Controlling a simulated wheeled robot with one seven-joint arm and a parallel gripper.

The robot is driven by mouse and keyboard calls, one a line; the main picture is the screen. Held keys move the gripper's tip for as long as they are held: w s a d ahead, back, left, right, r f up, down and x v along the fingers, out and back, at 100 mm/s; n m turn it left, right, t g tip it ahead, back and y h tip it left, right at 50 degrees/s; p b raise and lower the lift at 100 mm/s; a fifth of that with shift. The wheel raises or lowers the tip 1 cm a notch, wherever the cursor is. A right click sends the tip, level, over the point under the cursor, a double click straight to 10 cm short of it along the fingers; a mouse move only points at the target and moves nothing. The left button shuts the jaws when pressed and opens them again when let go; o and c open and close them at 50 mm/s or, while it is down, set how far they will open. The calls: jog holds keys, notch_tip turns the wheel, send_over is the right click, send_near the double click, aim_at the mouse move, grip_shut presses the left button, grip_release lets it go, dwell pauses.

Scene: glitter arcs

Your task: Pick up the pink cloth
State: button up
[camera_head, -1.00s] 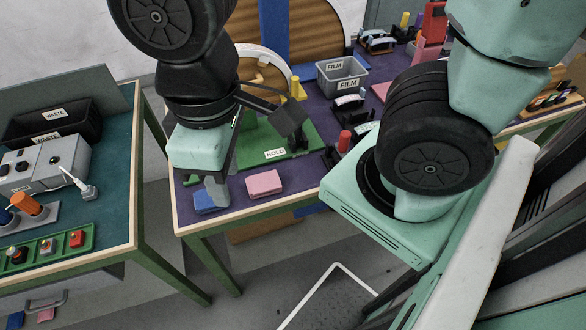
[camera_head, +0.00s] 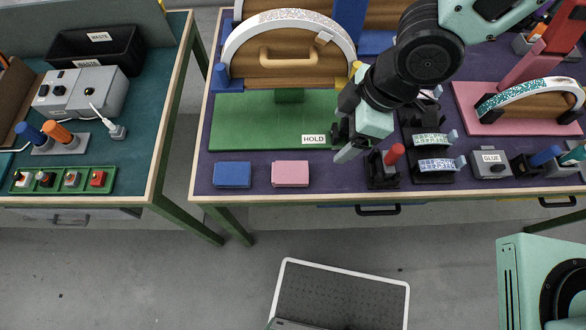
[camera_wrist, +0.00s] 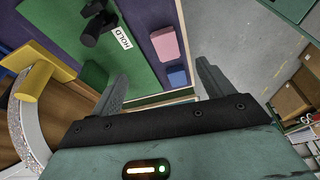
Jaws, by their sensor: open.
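The pink cloth (camera_head: 290,174) is a small folded block lying on the purple table top near its front edge. It also shows in the wrist view (camera_wrist: 166,42), ahead of the fingers. The blue cloth (camera_head: 232,175) lies just left of it, a small gap apart. My gripper (camera_head: 346,150) hangs above the table to the right of the pink cloth, apart from it. In the wrist view my gripper (camera_wrist: 162,85) shows two fingers spread wide with nothing between them.
A holder with a red-topped tool (camera_head: 382,172) stands right of the cloth. A teal table (camera_head: 135,165) with a black waste bin stands left, across a gap.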

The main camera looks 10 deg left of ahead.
jog(key=a+f+n, duration=0.1)
jog(key=a, duration=0.1)
jog(key=b, duration=0.2)
send_near(292, 171)
notch_tip(292, 171, down, 3)
jog(key=shift+a+r+y, duration=0.1)
jog(key=shift+y, duration=0.2)
jog(key=shift+p+x, duration=0.95)
jog(key=shift+x, duration=2.1)
jog(key=shift+s+a, duration=0.1)
jog(key=shift+a, duration=0.05)
jog(key=shift+c, duration=0.3)
jog(key=c, duration=1)
